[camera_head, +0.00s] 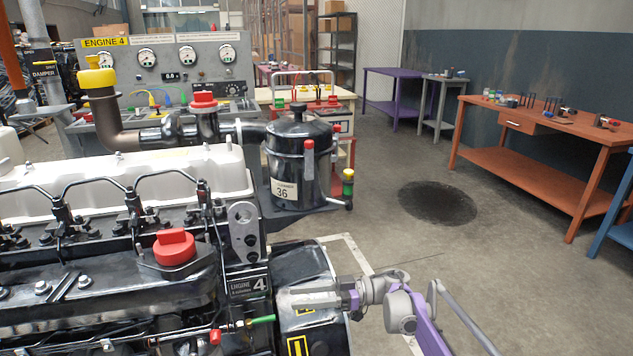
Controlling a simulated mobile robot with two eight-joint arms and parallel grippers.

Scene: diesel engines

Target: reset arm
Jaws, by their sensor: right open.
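My right arm, grey and purple, comes in from the bottom right. Its gripper (293,299) is open and points left, in front of the black end housing of the diesel engine (318,262) near the "ENGINE 4" plate (248,284). Nothing shows between its fingers. I cannot tell whether the fingers touch the engine. My left gripper is not in view.
The engine fills the lower left, with a red cap (174,247), a black canister (298,160) and a yellow-capped pipe (98,85). A gauge panel (167,68) stands behind. An orange workbench (536,172) stands right. Floor between is open, with a dark stain (438,201).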

